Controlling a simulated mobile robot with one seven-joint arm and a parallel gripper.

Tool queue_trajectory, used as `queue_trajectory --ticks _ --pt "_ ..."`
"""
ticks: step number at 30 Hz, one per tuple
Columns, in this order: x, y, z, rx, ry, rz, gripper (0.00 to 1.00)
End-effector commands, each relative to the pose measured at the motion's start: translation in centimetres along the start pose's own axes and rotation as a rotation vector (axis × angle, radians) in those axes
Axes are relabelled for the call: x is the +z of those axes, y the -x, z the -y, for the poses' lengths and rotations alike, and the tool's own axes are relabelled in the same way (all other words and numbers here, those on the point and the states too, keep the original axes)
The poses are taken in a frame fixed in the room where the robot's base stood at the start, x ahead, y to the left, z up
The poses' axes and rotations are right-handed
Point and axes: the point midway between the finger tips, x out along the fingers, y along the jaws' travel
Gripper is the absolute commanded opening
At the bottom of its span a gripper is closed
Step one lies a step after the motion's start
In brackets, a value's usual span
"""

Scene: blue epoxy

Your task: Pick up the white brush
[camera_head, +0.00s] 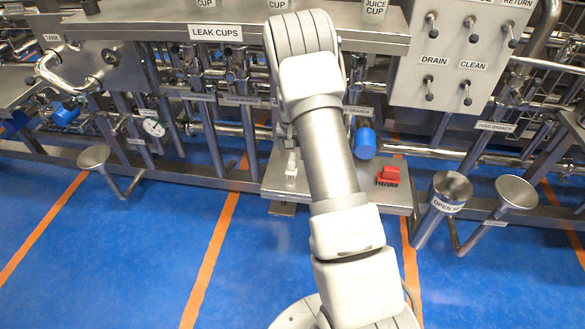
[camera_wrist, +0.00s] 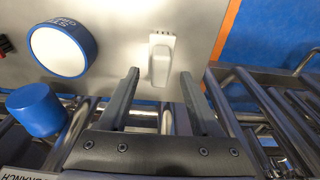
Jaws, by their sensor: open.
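The white brush (camera_wrist: 161,62) lies on a grey metal shelf (camera_wrist: 120,15), its bristle edge toward the top of the wrist view. In the head view the brush (camera_head: 291,164) shows near the shelf's left side, just left of my arm. My gripper (camera_wrist: 159,73) is open in the wrist view, one finger on each side of the brush's lower end in the picture. No contact shows, and I cannot tell the height left between the fingertips and the brush. In the head view my gripper is mostly hidden behind my arm.
A red brush (camera_head: 388,176) lies on the shelf's right side. A blue cylinder (camera_head: 365,142) is behind it. A round blue-rimmed white item (camera_wrist: 62,48) sits left of the white brush in the wrist view. Pipes (camera_wrist: 270,100) crowd the shelf's edge. Blue floor (camera_head: 150,240) is open in front.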

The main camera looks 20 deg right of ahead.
Motion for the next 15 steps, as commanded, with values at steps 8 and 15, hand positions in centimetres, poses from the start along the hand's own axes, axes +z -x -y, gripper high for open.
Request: queue_trajectory --ticks 8,15 --pt "0.0 -3.1 0.0 -0.001 0.000 0.000 0.65" --pt "0.0 -3.0 0.0 -0.001 0.000 -0.001 0.60"
